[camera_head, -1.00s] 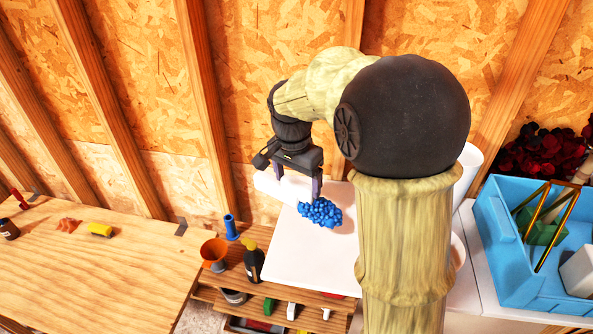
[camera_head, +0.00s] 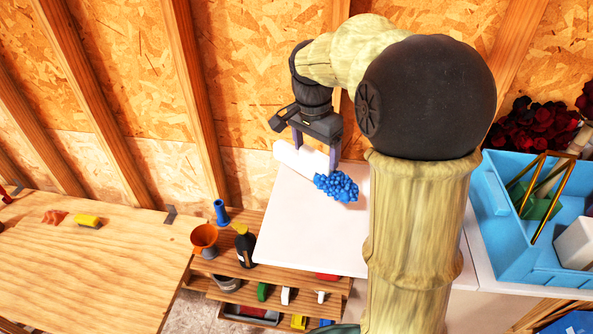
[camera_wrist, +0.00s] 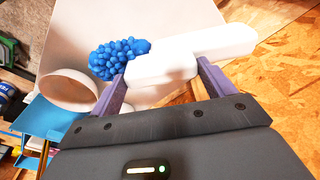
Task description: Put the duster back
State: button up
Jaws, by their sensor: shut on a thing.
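The duster has a blue, bumpy head (camera_head: 336,187) and a thick white handle (camera_head: 296,157). My gripper (camera_head: 316,158) is shut on the duster, with its two purple fingers at the handle. The duster is over the back part of a white tabletop (camera_head: 300,225), near the board wall; its exact height above the top is hard to tell. In the wrist view the blue head (camera_wrist: 120,57) points left and the handle (camera_wrist: 190,58) runs right between the fingers of my gripper (camera_wrist: 163,85).
A blue tray (camera_head: 490,225) holding several things stands at right. At left are a wooden workbench (camera_head: 90,260) and a shelf unit with an orange funnel (camera_head: 204,236), a dark bottle (camera_head: 245,247) and a blue cylinder (camera_head: 221,212). The white top's front is clear.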

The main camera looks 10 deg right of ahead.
jog(key=s+d+m+b, duration=0.1)
jog(key=d+m+b, duration=0.1)
jog(key=d, duration=0.4)
jog(key=s+d+r+m+b, duration=0.1)
jog(key=s+d+m+b, duration=0.1)
jog(key=d, duration=0.4)
jog(key=shift+s+r+b, duration=0.25)
jog(key=shift+s+b, duration=0.05)
jog(key=shift+b, duration=0.35)
jog(key=shift+w, duration=0.1)
